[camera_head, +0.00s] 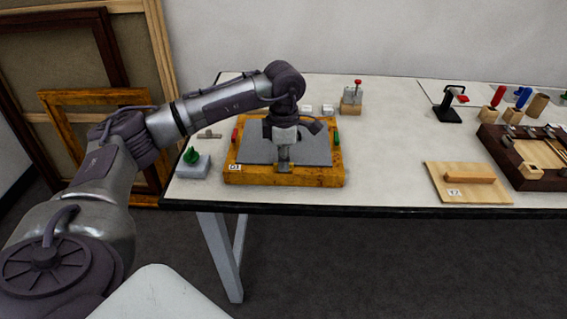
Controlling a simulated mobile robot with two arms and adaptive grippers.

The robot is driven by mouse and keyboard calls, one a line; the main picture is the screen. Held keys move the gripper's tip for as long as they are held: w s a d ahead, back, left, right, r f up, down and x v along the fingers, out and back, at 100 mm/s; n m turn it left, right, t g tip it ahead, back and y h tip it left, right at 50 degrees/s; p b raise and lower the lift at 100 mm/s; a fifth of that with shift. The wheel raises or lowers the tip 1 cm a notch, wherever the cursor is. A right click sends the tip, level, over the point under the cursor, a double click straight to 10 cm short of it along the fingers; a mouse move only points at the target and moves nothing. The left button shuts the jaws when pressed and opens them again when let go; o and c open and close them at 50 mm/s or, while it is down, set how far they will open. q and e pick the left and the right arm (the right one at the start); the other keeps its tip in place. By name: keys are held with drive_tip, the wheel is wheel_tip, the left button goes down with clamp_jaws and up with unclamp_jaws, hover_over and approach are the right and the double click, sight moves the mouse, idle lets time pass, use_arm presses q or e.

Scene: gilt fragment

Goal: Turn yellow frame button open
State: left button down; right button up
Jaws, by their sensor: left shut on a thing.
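The yellow wooden frame (315,178) lies flat near the table's front left edge, with a grey panel (258,150) inside it. A small label marked with a number is on its front left corner. My left gripper (284,167) points down at the middle of the frame's front bar. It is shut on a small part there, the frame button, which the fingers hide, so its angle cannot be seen. A red piece (234,135) sits on the frame's left bar and a green piece (336,137) on its right bar. My right gripper is not in view.
A grey block with a green knob (192,157) stands left of the frame. A wooden board with a handle (470,180) and a dark tool tray (525,160) are at right. The table between frame and board is clear. Picture frames (75,95) lean at left.

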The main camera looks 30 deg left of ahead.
use_arm(q)
drive_tip(key=shift+r+m, duration=0.1)
drive_tip(key=shift+m, duration=0.5)
drive_tip(key=c, duration=1.2)
unclamp_jaws()
wheel_tip(320, 180, up, 12)
drive_tip(key=shift+d, duration=0.1)
